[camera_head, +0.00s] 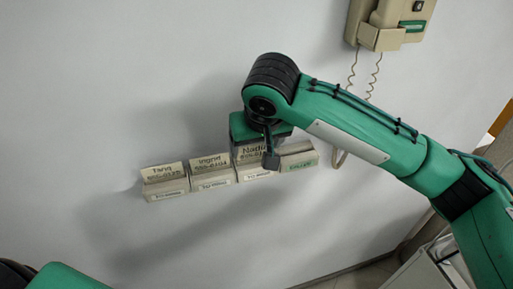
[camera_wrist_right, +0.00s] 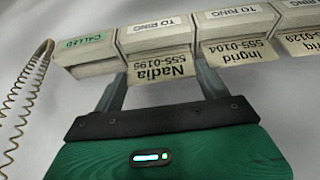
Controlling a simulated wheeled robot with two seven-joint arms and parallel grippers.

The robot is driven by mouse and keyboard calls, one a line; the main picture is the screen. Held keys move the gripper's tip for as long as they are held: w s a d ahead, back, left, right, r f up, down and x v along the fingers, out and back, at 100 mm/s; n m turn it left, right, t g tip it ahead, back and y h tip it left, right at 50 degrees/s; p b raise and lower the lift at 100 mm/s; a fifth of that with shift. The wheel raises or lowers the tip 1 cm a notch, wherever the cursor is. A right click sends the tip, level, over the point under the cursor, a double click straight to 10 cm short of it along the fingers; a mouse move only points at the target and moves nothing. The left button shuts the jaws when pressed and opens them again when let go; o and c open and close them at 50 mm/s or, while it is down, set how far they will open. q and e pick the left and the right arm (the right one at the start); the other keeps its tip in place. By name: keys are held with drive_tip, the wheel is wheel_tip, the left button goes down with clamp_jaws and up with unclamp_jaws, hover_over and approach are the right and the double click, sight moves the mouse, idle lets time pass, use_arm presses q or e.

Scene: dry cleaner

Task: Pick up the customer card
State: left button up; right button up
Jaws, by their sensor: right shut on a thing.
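The customer card marked "Nadia 555-0195" (camera_wrist_right: 165,68) stands out of a wall pocket labelled "TO RING" (camera_wrist_right: 155,33), and its lower edge appears to be inside the pocket. In the head view the card (camera_head: 252,151) is partly hidden by my right gripper (camera_head: 268,150). The wrist view shows the right gripper (camera_wrist_right: 161,78) with one finger at each side edge of the card, shut on it. My left gripper is not in view.
Cards marked Ingrid (camera_head: 210,161) and Tariq (camera_head: 163,172) stand in pockets to the left. A pocket with a green "CALLED" label (camera_head: 298,163) is to the right, with no card showing. A wall phone (camera_head: 390,27) with a coiled cord (camera_wrist_right: 28,100) hangs nearby.

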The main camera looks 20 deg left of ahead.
wheel_tip(320, 180, up, 19)
drive_tip(key=b, duration=0.5)
drive_tip(key=shift+r, duration=0.2)
